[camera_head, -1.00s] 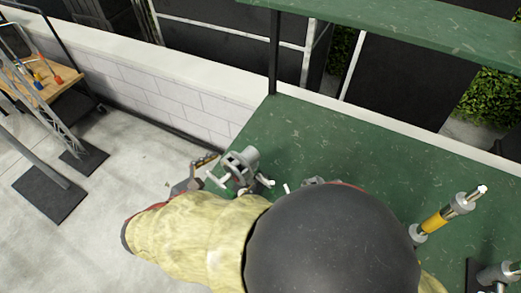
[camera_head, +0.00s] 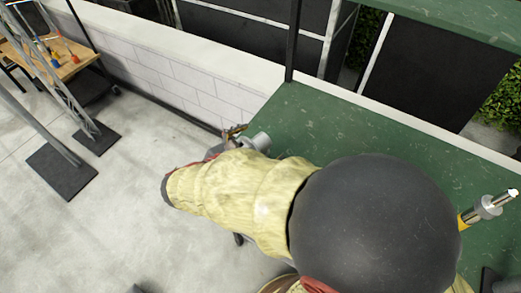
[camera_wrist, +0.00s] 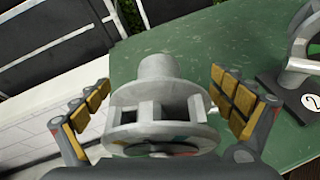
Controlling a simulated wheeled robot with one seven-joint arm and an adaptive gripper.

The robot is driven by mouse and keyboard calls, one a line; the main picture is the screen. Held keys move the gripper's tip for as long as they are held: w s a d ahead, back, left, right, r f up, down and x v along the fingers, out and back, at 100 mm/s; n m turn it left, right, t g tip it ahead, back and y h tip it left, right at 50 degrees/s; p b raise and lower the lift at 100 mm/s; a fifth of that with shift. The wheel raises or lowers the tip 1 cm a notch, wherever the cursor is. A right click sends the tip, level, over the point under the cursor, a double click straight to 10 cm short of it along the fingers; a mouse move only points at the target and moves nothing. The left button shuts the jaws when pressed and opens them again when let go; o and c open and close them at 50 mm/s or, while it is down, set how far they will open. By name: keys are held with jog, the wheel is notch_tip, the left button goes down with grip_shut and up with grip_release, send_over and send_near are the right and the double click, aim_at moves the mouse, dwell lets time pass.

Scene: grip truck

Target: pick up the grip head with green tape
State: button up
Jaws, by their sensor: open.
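A grey grip head (camera_wrist: 160,100) with a round cap, an open frame and a wide disc fills the middle of the wrist view. Small teal and red patches show low on its disc; I cannot tell whether the teal is green tape. My gripper (camera_wrist: 160,84) is open, with one padded finger on each side of the grip head and visible gaps to it. In the head view, the grip head (camera_head: 259,141) shows partly at the left edge of the green table (camera_head: 300,125), and my arm hides the rest.
Another grey piece with a white disc marked 2 (camera_wrist: 312,101) stands on the table at right in the wrist view. A grey rod with yellow tape (camera_head: 466,220) is at the table's right in the head view. A low white wall (camera_head: 190,80) runs behind.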

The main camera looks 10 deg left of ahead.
jog(key=shift+c, duration=0.4)
jog(key=c, duration=1.9)
jog(key=shift+c, duration=0.5)
